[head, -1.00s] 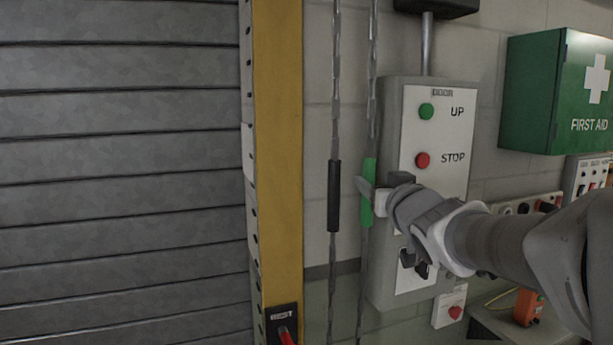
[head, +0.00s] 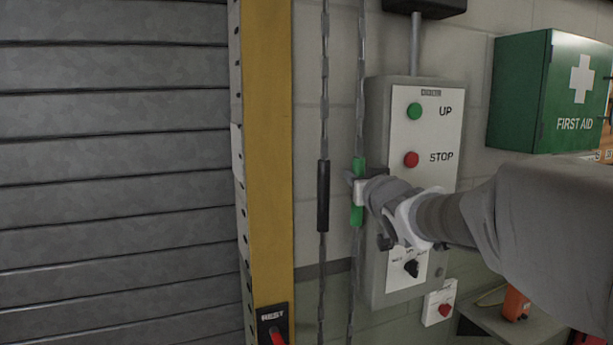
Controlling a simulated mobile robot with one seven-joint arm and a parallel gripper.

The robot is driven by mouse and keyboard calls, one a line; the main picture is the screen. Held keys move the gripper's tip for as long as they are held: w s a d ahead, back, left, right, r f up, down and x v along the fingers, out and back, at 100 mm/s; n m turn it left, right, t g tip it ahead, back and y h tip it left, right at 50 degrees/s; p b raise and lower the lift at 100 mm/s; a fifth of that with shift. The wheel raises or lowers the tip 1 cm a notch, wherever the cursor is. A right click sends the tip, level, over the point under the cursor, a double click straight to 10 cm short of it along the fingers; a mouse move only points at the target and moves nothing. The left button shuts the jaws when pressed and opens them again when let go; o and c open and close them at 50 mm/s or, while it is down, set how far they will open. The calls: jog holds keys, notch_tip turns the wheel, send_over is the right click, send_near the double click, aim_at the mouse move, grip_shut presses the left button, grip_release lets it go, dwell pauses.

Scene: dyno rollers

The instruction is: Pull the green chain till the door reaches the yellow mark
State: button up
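The green sleeve (head: 357,217) sits on the right-hand hanging chain (head: 361,75), beside the door control box. My gripper (head: 356,190) reaches in from the right at the sleeve's middle. Its fingers are closed around the sleeve, with green showing above and below them. The grey slatted door (head: 115,150) fills the left side, and its bottom edge is out of view. A yellow post (head: 268,150) stands along the door's right side. I cannot see a separate yellow mark.
A second chain with a black sleeve (head: 323,195) hangs just left of the green one. The control box (head: 374,130) is close behind my gripper. A green first aid box (head: 518,95) is on the wall at right. A red-handled REST holder (head: 272,325) is low on the post.

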grip_shut()
dwell(1.0)
